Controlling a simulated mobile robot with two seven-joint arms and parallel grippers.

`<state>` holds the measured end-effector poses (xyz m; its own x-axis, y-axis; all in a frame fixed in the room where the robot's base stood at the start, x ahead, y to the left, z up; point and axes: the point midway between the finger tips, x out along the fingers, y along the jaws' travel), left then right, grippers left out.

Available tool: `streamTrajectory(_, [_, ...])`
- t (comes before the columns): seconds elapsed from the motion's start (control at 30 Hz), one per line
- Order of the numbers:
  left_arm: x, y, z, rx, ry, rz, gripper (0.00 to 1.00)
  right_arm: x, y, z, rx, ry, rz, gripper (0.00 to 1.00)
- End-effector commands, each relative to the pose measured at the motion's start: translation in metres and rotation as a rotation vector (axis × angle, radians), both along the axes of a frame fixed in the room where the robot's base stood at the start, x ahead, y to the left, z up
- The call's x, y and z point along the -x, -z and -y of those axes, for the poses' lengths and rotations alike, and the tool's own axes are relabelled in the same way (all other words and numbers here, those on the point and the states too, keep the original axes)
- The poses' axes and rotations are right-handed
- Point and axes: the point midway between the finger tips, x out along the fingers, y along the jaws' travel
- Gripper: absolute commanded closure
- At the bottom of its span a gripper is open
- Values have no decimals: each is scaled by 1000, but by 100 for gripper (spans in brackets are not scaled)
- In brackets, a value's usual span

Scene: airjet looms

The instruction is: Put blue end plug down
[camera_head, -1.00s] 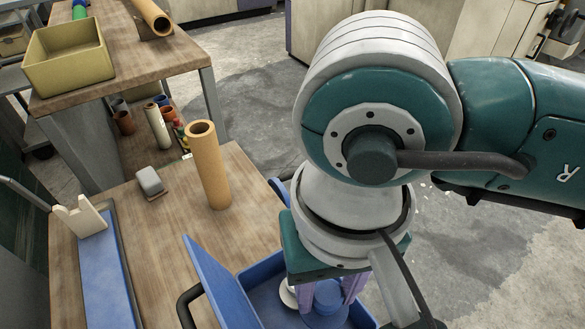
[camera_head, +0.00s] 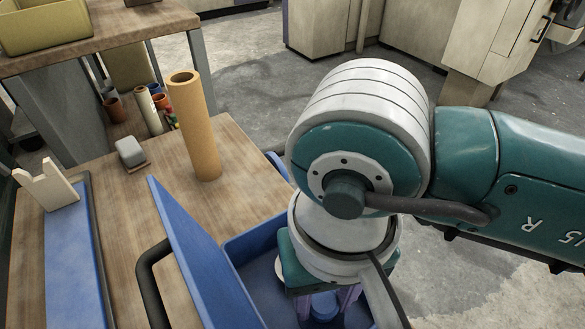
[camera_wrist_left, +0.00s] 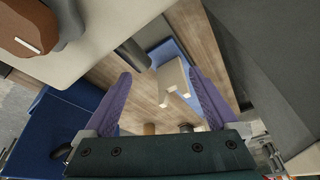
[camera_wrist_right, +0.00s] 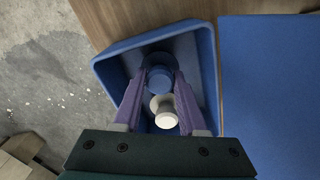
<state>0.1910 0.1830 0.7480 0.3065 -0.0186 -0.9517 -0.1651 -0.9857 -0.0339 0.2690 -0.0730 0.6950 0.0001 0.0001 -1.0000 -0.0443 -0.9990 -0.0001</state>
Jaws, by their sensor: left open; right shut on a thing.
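The blue end plug (camera_wrist_right: 160,77) is between the purple fingers of my right gripper (camera_wrist_right: 161,74), which is shut on it. It is inside the blue bin (camera_wrist_right: 106,70), near the far wall in the right wrist view. A white end plug (camera_wrist_right: 166,113) lies in the bin close beside it. In the head view the blue plug (camera_head: 324,306) shows low under my right wrist, inside the bin (camera_head: 252,243). Whether it touches the bin floor I cannot tell. My left gripper (camera_wrist_left: 160,76) is open and empty, above the wooden table.
A tall tan tube (camera_head: 196,130) stands on the wooden table (camera_head: 120,225). A small grey block (camera_head: 130,152) and a blue board with a cream notched holder (camera_head: 48,187) are left of it. A raised blue panel (camera_head: 200,255) stands beside the bin. A yellow crate (camera_head: 45,25) sits farther back.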

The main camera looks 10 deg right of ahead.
Motion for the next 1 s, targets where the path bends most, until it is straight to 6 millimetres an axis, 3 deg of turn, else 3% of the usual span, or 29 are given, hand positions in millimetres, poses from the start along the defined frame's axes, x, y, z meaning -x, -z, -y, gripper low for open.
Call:
streamTrajectory(0.1, [0, 5, 0, 0, 0, 0, 7, -1, 5, 0, 0, 0, 2, 100])
streamTrajectory(0.13, [0, 3, 0, 0, 0, 0, 7, 0, 3, 0, 0, 0, 2, 56])
streamTrajectory(0.37, [0, 3, 0, 0, 0, 0, 7, 0, 3, 0, 0, 0, 1, 30])
streamTrajectory(0.73, [0, -4, 0, 0, 0, 0, 7, 0, -7, 0, 0, -1, 1, 29])
streamTrajectory(1.0, [0, -23, 0, 0, 0, 0, 7, -1, -66, 0, 0, -2, 6, 29])
